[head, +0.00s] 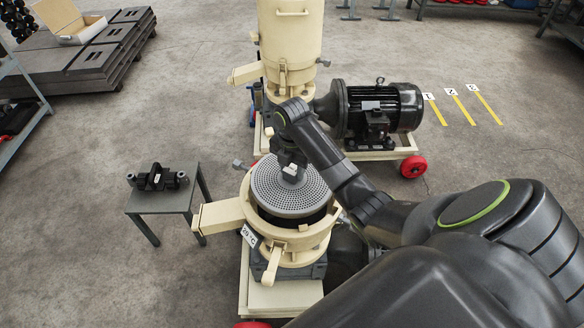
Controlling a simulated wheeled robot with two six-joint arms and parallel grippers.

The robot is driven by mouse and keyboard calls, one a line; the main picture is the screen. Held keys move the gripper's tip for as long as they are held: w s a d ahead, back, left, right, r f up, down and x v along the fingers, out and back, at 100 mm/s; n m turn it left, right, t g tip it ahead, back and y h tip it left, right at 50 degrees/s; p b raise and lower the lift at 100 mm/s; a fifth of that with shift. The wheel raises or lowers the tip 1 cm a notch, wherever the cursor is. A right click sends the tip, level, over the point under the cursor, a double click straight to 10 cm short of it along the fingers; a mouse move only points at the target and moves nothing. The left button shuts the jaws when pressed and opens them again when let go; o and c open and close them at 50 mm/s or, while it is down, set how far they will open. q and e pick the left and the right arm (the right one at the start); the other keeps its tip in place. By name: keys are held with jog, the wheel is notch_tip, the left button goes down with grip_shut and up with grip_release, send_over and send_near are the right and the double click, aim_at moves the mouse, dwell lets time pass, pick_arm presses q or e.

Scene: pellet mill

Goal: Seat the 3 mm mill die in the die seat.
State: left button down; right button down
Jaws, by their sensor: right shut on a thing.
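The mill die (281,198) is a round grey disc full of small holes. It is over the open top of the near cream mill housing (299,240), roughly level. A dark gap shows below its front edge, inside the housing's rim. The die hides the die seat, and I cannot tell whether the two touch. My right gripper (293,172) reaches down from above and is shut on the middle of the die. The hole size cannot be read. My left gripper is not in view.
A small grey table (164,200) at the left bears a black roller part (158,178). Behind stands another cream mill (290,35) with a black motor (383,110) on a wheeled base. Cream arms stick out from the near housing. Floor at the left front is clear.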

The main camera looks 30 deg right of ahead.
aim_at(291, 183)
jog(key=shift+f, duration=0.1)
dwell(0.6)
jog(key=shift+f, duration=0.35)
dwell(0.4)
jog(key=shift+w+f, duration=0.1)
jog(key=shift+f, duration=0.2)
jog(key=shift+f, duration=0.25)
dwell(0.3)
jog(key=shift+f, duration=0.9)
jog(key=shift+f+b, duration=0.15)
jog(key=shift+b, duration=0.15)
jog(key=shift+f+b, duration=0.35)
jog(key=shift+f, duration=0.6)
jog(key=shift+f, duration=0.25)
